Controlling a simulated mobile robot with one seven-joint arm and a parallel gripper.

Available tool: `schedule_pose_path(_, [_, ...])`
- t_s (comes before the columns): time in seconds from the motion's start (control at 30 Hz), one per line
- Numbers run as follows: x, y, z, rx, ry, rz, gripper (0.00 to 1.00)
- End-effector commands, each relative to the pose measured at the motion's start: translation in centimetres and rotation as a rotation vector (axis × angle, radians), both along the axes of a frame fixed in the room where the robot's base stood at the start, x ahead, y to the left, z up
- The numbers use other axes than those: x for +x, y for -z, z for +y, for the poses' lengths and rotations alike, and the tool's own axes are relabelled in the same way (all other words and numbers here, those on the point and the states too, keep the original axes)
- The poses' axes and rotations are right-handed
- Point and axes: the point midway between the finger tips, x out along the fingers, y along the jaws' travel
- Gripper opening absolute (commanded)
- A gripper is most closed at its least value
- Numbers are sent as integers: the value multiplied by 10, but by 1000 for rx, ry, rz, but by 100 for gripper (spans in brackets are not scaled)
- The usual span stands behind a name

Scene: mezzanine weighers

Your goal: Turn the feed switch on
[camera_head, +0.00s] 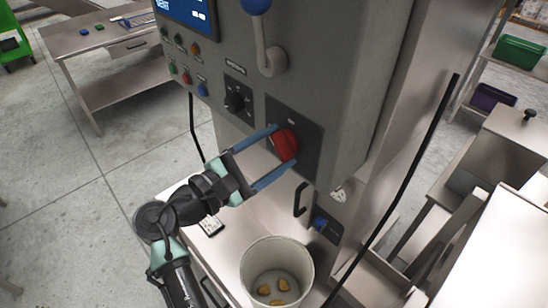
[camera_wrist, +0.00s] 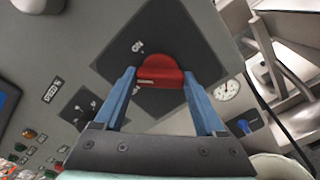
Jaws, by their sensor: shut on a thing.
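The feed switch (camera_head: 286,144) is a red rotary knob on a dark square plate (camera_head: 312,127) on the grey control cabinet. My gripper (camera_head: 280,147) reaches it from the left, with its two blue fingers on either side of the knob. The wrist view shows the red knob (camera_wrist: 160,72) between the fingertips, with my gripper (camera_wrist: 160,82) shut on it. White lettering, partly readable as "ON", shows on the plate above the knob in the wrist view. The knob's exact setting is hard to tell.
A black knob (camera_head: 237,98) and several coloured buttons sit left of the switch. A blue-balled lever (camera_head: 268,55) is above. A bucket (camera_head: 277,252) holding yellowish pieces stands below. A black handle (camera_head: 301,199) and a gauge (camera_wrist: 227,90) are close by.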

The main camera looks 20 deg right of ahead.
Motion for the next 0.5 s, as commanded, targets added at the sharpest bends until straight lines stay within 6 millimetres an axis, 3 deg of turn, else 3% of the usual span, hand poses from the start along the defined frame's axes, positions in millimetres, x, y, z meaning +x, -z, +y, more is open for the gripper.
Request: schedule_pose_path(0.5, [0, 5, 0, 164, -1, -450, 17])
